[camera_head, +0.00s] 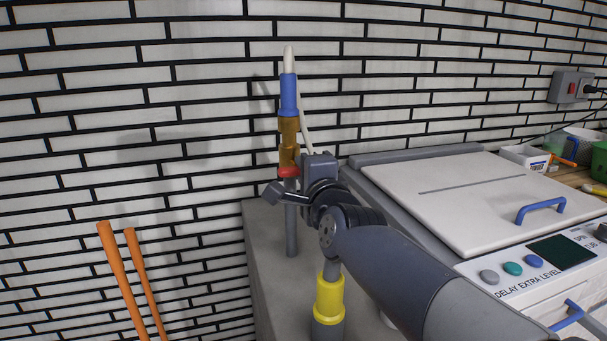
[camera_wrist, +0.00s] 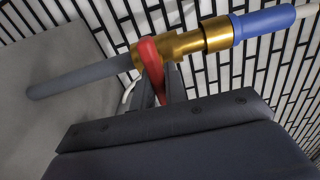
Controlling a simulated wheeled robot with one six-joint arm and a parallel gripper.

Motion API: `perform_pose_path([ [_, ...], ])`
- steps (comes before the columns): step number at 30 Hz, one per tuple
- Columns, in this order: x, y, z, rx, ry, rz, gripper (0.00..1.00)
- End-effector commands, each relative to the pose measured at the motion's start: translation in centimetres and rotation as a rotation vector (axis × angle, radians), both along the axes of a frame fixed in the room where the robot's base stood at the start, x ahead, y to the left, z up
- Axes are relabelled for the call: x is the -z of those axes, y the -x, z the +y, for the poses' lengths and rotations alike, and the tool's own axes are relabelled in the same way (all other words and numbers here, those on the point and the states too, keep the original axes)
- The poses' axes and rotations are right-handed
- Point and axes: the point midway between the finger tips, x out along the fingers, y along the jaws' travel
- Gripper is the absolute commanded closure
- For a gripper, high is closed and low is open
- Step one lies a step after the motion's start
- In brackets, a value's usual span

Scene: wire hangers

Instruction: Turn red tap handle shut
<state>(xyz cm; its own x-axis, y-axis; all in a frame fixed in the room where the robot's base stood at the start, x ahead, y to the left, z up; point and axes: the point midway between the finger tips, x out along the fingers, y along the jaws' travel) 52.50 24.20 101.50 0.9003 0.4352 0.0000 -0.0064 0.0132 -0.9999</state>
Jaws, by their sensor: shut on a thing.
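The red tap handle (camera_head: 288,171) is on a brass tap (camera_head: 289,145) that stands upright on a grey pipe. In the wrist view the red handle (camera_wrist: 149,68) lies across the brass body (camera_wrist: 184,46), and its lower end goes down between my gripper's fingers. My gripper (camera_wrist: 158,92) is shut on the red handle. In the head view my wrist hides most of the fingers. A blue fitting (camera_head: 288,95) with a white hose sits on top of the tap.
A grey machine with a white lid (camera_head: 470,195) and a blue lid handle (camera_head: 541,209) stands to the right. A yellow fitting (camera_head: 328,301) is below my arm. Orange poles (camera_head: 121,280) lean at the left. A brick wall (camera_head: 90,150) is close behind the tap.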

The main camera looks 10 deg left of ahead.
Motion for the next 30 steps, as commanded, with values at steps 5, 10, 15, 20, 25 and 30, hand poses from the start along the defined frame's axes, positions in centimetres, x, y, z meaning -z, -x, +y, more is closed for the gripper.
perform_pose_path([
  [5,0.0,0.0,0.0,0.0,-0.004,0.002,1.0],
  [10,0.0,0.0,0.0,0.0,-0.003,0.001,0.84],
  [15,0.0,0.0,0.0,0.0,-0.002,0.001,0.7],
  [20,0.0,0.0,0.0,0.0,-0.001,0.0,0.65],
  [25,0.0,0.1,-0.1,0.0,0.0,-0.001,0.65],
  [30,-0.2,1.4,-0.7,0.0,0.0,-0.002,0.65],
])
